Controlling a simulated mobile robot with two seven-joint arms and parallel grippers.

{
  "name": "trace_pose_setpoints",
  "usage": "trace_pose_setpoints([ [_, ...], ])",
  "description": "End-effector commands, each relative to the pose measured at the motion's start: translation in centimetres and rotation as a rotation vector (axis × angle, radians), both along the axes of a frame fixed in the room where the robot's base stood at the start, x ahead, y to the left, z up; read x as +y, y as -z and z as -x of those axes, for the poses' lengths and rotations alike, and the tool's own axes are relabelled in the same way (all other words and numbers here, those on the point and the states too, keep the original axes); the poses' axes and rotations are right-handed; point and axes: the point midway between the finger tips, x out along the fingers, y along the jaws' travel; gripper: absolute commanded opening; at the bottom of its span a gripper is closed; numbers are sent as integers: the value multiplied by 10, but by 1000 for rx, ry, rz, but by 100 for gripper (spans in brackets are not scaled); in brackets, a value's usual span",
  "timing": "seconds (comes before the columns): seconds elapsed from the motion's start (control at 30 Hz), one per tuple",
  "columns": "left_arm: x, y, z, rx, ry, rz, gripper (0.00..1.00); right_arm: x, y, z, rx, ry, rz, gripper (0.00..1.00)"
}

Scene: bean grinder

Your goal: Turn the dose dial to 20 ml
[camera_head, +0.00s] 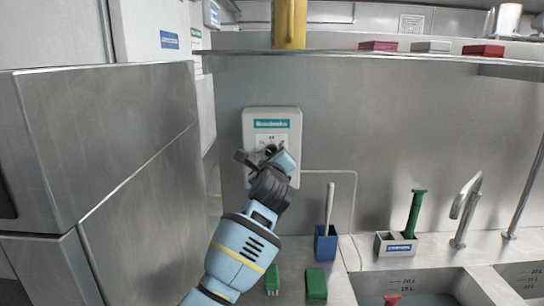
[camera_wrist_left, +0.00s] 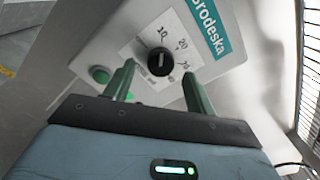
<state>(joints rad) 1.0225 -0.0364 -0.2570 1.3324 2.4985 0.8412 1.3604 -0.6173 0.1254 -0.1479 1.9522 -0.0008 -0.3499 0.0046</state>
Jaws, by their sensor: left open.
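The dose dial (camera_wrist_left: 159,62) is a round black knob on a white scale plate, on the front of a white wall-mounted dispenser box (camera_head: 285,118). Its scale shows a 10 and a 20; other marks are too small to read surely. A light line on the knob points roughly toward the 10 side; its exact setting is unclear. My left gripper (camera_head: 262,157) is open in front of the box. In the left wrist view its two green fingertips (camera_wrist_left: 157,76) stand apart, one on either side of the dial's lower part; contact cannot be told. My right gripper is not in view.
Below are a blue holder (camera_head: 326,244) with a white handle, a green block (camera_head: 316,284), a sink (camera_head: 420,286) and a tap (camera_head: 466,205). A steel cabinet (camera_head: 110,160) stands at left; a shelf (camera_head: 390,57) runs above.

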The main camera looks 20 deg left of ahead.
Motion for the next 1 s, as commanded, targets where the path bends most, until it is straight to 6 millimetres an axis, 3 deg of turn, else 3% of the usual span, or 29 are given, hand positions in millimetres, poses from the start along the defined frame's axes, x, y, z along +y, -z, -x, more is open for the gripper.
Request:
trace_pose_setpoints([
  [0.3, 5, -2, -18, -2, -1, -2, 55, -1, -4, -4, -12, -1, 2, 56],
  [0.67, 6, -1, -20, -1, 0, -1, 55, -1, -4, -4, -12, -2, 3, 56],
  [1.0, 6, 0, -20, 0, 1, -1, 11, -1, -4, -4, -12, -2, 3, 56],
])
